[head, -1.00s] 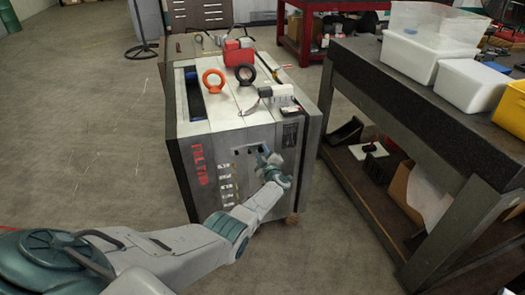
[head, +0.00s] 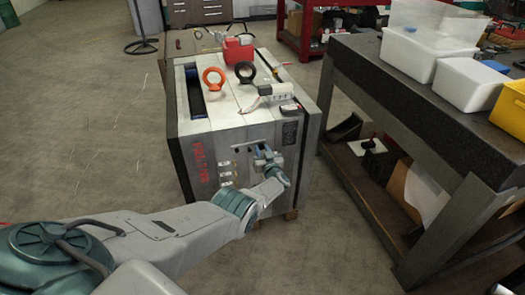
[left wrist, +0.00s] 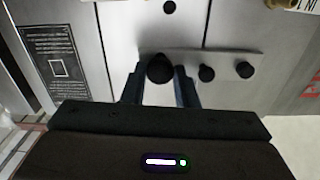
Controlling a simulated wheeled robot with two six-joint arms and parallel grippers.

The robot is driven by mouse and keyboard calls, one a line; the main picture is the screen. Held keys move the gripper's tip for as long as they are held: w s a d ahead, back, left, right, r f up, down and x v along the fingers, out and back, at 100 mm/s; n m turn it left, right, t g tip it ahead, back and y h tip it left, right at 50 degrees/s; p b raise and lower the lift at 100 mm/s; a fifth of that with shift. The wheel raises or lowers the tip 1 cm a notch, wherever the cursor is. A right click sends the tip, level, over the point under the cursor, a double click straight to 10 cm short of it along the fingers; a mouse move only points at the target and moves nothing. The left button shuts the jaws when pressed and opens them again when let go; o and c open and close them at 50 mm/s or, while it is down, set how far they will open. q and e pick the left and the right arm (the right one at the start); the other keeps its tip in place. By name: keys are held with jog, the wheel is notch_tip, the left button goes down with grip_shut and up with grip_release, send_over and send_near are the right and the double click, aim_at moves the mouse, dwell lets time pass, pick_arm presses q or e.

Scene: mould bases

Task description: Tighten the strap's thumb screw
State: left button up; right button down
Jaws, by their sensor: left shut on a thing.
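The mould base (head: 228,135) is a large grey steel block with red lettering on its front face. In the left wrist view, a light metal strap (left wrist: 225,60) lies across a seam of that face. A round black thumb screw (left wrist: 160,68) stands at one end of the strap, with two smaller black screw heads beside it. My left gripper (head: 264,156) is at the front face. Its two blue-grey fingers (left wrist: 159,82) are on either side of the thumb screw and shut on it. The fingers and wrist hide part of the strap in the head view. My right gripper is out of view.
An orange eyebolt (head: 214,78), a black eyebolt (head: 245,71) and a red box (head: 238,49) are on top of the block. A dark workbench (head: 420,105) with bins stands close on the right. Open floor (head: 90,130) lies to the left.

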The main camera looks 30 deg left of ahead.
pick_arm(q)
jog(key=shift+d+f+m, duration=0.1)
jog(key=shift+f+m, duration=0.1)
jog(key=shift+m, duration=1.5)
jog(key=o, duration=1)
jog(key=shift+r, duration=0.1)
jog(key=shift+s+r, duration=0.1)
